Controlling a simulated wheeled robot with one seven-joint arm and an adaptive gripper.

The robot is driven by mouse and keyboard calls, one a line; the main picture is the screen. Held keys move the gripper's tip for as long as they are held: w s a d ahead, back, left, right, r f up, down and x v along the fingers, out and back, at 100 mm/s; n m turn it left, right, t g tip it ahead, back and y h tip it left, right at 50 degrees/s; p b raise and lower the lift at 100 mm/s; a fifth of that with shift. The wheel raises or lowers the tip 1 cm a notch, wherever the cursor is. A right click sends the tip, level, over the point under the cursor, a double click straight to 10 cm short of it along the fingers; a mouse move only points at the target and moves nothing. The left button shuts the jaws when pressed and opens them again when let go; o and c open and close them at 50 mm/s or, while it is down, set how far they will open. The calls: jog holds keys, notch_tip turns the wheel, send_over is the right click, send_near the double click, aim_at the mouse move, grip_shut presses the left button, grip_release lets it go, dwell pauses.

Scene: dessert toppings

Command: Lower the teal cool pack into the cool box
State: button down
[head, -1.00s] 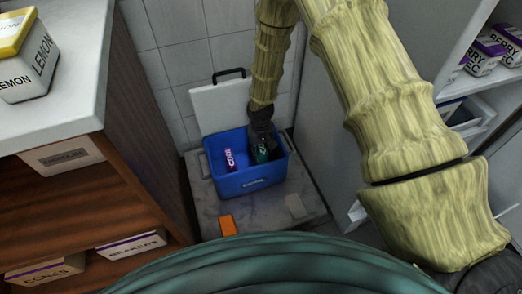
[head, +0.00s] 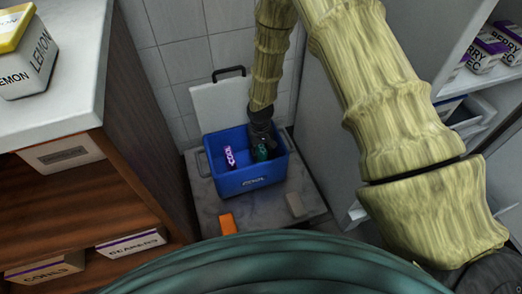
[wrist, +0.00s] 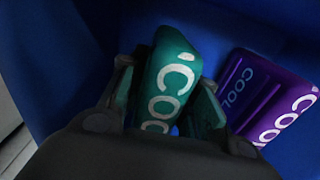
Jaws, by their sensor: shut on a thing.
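The teal cool pack (head: 262,152) is inside the blue cool box (head: 252,182), in its right half. My gripper (head: 261,143) reaches down into the box from above and is shut on the pack. In the wrist view the teal pack (wrist: 174,75) stands between the two fingers of my gripper (wrist: 165,95), with white lettering facing the camera. I cannot tell whether the pack touches the floor of the cool box (wrist: 85,60). A purple pack (head: 229,156) lies in the left half of the box; the wrist view shows it (wrist: 268,98) to the right of the teal one.
The box's white lid (head: 217,104) stands open at the back. A wooden shelf unit (head: 90,187) stands left, white shelving (head: 448,35) right.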

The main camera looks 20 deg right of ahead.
jog(key=shift+f, duration=0.6)
dwell(0.7)
jog(key=c, duration=1)
grip_release()
jog(key=shift+o, duration=0.2)
notch_tip(320, 180, up, 12)
